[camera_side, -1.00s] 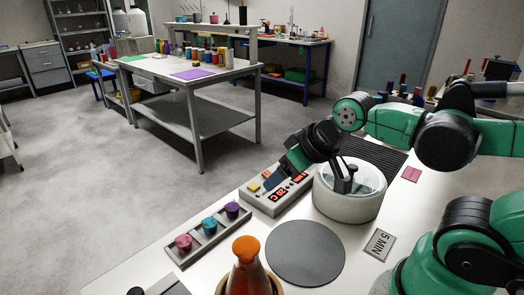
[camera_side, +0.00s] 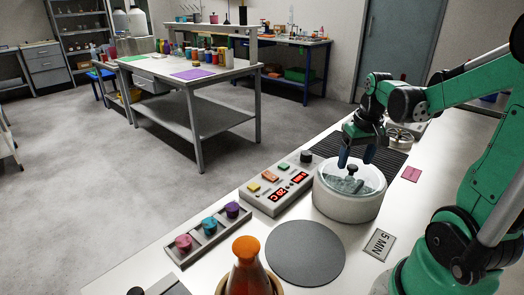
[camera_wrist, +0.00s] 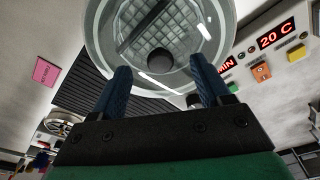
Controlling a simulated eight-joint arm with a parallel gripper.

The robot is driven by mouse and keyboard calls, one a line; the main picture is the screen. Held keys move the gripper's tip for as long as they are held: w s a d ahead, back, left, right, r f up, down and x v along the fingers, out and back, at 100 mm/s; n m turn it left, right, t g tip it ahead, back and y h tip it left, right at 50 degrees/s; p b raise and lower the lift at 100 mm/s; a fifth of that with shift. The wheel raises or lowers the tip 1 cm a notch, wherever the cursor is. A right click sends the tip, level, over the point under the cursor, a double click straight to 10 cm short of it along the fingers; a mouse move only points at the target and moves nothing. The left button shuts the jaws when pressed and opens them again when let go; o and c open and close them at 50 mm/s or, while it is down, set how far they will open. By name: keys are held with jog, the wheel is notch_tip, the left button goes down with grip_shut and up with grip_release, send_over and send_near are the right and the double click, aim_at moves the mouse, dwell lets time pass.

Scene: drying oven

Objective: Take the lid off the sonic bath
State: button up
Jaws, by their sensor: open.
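The sonic bath (camera_side: 346,208) is a pale round tub standing on the white bench in the side view. Its clear glass lid (camera_side: 370,182) sits on top, with a dark knob (camera_side: 352,169) at the middle. My gripper (camera_side: 356,163) points down at the lid, its blue fingers open and apart, close to the knob. In the wrist view my gripper (camera_wrist: 162,72) is open, and the knob (camera_wrist: 160,60) shows between the two fingertips with gaps on both sides. The glass lid (camera_wrist: 103,30) fills the top middle there. How far the fingertips stand above the knob is hard to tell.
A control panel (camera_side: 262,203) with red displays and coloured buttons stands left of the bath. A black ribbed mat (camera_side: 390,157) lies behind.

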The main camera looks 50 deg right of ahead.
jog(key=shift+w+f, duration=0.1)
jog(key=shift+f, duration=0.9)
grip_shut()
jog(key=shift+r, duration=0.1)
